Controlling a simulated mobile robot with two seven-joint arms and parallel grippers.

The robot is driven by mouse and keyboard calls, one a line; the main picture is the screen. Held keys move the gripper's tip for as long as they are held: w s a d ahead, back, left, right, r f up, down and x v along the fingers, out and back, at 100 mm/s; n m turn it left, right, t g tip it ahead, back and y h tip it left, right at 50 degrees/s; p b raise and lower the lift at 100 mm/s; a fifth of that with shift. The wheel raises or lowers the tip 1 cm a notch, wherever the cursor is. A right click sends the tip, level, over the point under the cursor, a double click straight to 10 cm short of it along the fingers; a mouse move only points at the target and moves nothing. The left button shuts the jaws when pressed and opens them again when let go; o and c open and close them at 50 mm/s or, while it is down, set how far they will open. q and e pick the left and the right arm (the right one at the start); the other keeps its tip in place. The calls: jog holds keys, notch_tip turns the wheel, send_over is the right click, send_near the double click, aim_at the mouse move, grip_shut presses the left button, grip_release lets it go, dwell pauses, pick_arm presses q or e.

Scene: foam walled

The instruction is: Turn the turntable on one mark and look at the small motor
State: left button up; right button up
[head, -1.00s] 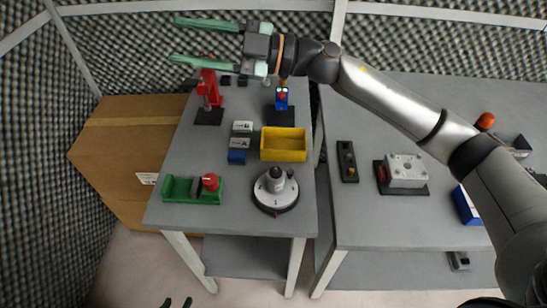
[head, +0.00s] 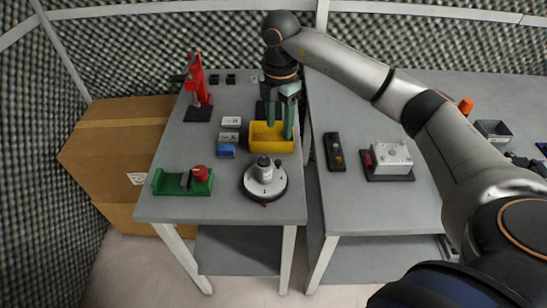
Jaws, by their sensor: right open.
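The turntable (head: 250,182) is a round pale disc with a dark rim, near the front right of the left table. The small motor (head: 263,169), a grey upright cylinder with a dark top, stands upright on its middle. The disc has small dark marks, too small to read surely, and a red spot shows at its front edge. My right gripper (head: 279,128) points down with its green fingers open, behind the turntable and over the yellow bin. I cannot tell whether the fingers touch the bin. My left gripper is out of view.
The yellow bin (head: 258,145) is just behind the turntable. A green fixture (head: 172,184) with a red knob lies to the left. Small blocks (head: 228,137) and a red press (head: 195,82) stand farther back. A grey box (head: 391,155) sits on the right table. The front strip is clear.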

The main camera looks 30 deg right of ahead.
aim_at(278, 161)
notch_tip(278, 161, down, 12)
jog(key=shift+r+p, duration=0.1)
jog(key=shift+p, duration=0.3)
grip_shut()
dwell(0.3)
